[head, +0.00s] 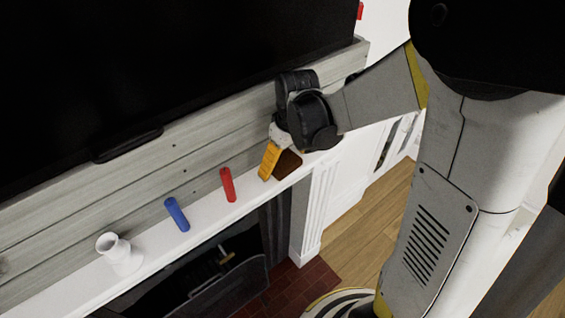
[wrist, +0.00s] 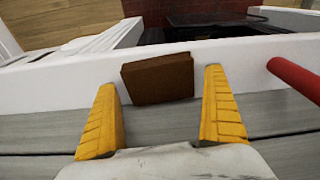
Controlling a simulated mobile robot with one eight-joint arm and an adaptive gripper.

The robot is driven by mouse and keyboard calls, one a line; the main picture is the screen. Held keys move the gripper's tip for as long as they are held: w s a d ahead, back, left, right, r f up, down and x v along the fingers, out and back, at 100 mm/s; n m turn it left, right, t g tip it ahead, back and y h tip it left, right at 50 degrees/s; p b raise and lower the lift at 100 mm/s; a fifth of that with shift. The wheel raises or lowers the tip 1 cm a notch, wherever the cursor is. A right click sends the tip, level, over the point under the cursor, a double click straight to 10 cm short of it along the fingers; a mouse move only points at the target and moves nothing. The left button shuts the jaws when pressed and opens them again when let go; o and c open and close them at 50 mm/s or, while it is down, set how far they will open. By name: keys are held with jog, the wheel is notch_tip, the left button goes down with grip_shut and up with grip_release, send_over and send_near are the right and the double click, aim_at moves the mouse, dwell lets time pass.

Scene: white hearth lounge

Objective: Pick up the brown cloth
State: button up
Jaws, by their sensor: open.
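The brown cloth (wrist: 158,78) is a folded, block-like brown piece on the white mantel shelf. In the wrist view it lies beyond and between my two yellow fingertips, with clear gaps on both sides. In the head view the brown cloth (head: 287,164) shows at the right end of the mantel, partly hidden behind my gripper. My gripper (wrist: 162,100) is open and empty, with its fingers spread to either side of the cloth. In the head view my gripper (head: 269,162) reaches down over the mantel beside the cloth. I cannot tell whether a finger touches the shelf.
The red cylinder is also close at right in the wrist view (wrist: 296,80). A grey plank wall and dark screen (head: 150,70) stand behind.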

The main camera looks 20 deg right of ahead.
aim_at(286, 161)
jog(key=c, duration=1.2)
jog(key=shift+r, duration=0.55)
jog(key=r, duration=0.1)
jog(key=r+p, duration=0.1)
jog(key=d+r, duration=0.1)
jog(key=r, duration=0.1)
jog(key=shift+s, duration=0.4)
jog(key=s+d+r, duration=0.2)
jog(key=s+d+r+p, duration=0.1)
jog(key=s+d+r, duration=0.1)
jog(key=d, duration=0.1)
jog(key=s+d+r, duration=0.2)
jog(key=d, duration=0.1)
jog(key=shift+s+p, duration=0.3)
jog(key=shift+p, duration=0.1)
jog(key=o, duration=0.6)
jog(key=c, duration=0.4)
